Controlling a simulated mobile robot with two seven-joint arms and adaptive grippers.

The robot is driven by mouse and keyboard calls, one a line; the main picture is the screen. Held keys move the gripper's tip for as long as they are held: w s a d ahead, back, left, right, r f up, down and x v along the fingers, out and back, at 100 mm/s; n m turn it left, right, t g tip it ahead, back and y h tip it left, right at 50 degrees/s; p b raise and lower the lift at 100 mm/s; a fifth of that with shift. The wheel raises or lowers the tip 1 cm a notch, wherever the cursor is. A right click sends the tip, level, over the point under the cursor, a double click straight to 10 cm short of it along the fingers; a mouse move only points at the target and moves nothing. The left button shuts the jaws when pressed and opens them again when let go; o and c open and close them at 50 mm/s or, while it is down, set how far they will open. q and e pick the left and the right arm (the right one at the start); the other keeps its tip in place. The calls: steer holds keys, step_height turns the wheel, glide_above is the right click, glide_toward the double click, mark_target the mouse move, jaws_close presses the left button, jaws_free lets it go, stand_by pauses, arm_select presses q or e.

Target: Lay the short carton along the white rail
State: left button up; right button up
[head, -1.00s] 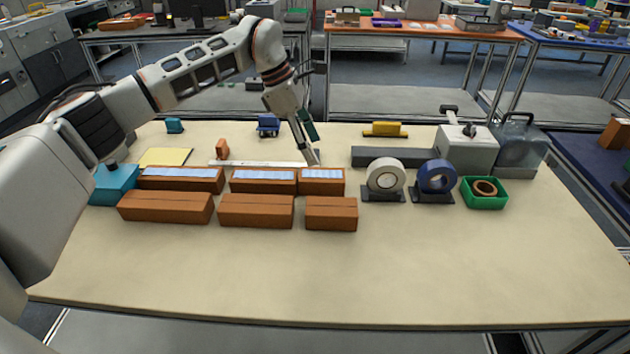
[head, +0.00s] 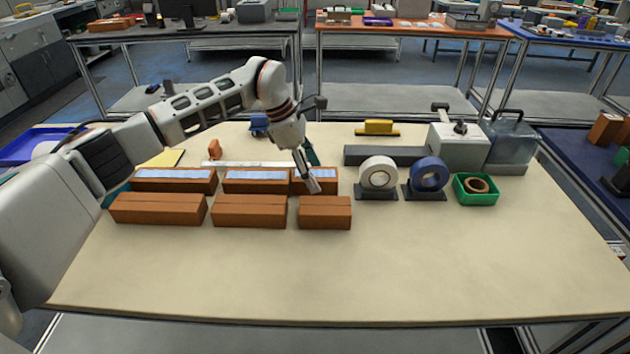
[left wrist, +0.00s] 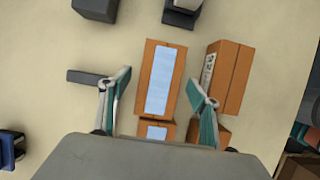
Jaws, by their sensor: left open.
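The short carton (head: 300,188) is brown with a pale blue label on top. It lies at the right end of the back row of cartons, partly hidden by my left gripper (head: 313,189). In the left wrist view, the short carton (left wrist: 177,60) lies between the two spread fingers of my left gripper (left wrist: 158,77). The gripper is open, and I cannot tell how far above the carton the tips are. The white rail (head: 240,164) lies behind the back row, running left to right; its right end is hidden behind my gripper. My right gripper is out of view.
White (head: 379,173) and blue (head: 428,175) tape rolls stand to the right, by a green tray (head: 475,202). The table's front (head: 330,275) is clear.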

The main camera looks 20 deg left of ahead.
arm_select(q)
steer(key=shift+f, duration=0.25)
stand_by(0.6)
steer(key=c, duration=1.4)
steer(key=shift+c, duration=0.6)
steer(key=shift+r, duration=0.1)
